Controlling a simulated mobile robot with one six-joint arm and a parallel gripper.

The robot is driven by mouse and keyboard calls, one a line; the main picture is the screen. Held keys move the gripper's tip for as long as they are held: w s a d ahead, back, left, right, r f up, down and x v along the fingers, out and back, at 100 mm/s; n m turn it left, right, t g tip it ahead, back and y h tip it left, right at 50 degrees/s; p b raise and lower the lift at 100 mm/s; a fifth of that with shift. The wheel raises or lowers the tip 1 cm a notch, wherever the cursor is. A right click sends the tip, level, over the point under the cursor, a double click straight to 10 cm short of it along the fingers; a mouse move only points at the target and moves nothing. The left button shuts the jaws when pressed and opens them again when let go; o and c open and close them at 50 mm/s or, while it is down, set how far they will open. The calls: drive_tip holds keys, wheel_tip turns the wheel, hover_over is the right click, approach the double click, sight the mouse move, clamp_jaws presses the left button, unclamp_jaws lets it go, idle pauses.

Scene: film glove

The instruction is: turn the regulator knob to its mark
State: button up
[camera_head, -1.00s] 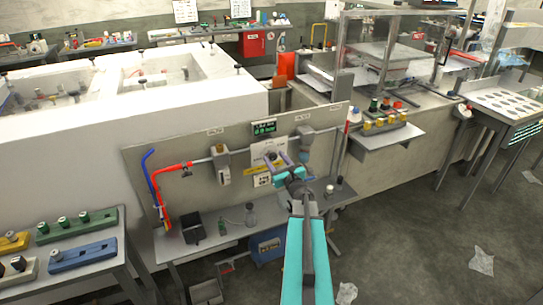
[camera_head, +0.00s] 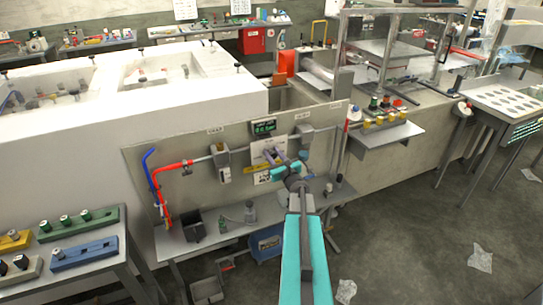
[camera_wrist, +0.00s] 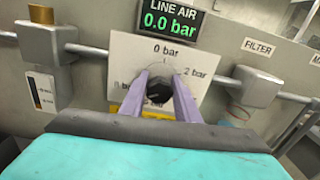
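The regulator knob (camera_wrist: 158,90) is black and sits in front of a white dial plate (camera_wrist: 196,52) marked "0 bar" at the top and "2 bar" at the right. The left label is partly hidden by a finger. My gripper (camera_wrist: 160,84) has its two purple fingers on either side of the knob; whether they touch it I cannot tell. The fingers partly cover the dial, and I cannot make out the knob's pointer. A display (camera_wrist: 169,20) above reads "LINE AIR 0.0 bar". In the head view my gripper (camera_head: 275,154) is at the dial plate, hiding the knob.
A grey pipe runs along the panel (camera_head: 205,140). A brass-capped valve body (camera_wrist: 45,45) is left of the dial and a filter block (camera_wrist: 256,86) is right. Red and blue hoses (camera_head: 157,190) hang at the panel's left. A shelf (camera_head: 215,236) below holds small parts.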

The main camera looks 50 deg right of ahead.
drive_tip(key=shift+s+a, duration=0.1)
drive_tip(key=shift+a, duration=0.25)
drive_tip(key=shift+c, duration=0.3)
drive_tip(key=shift+d, duration=0.2)
drive_tip(key=shift+b, duration=0.4)
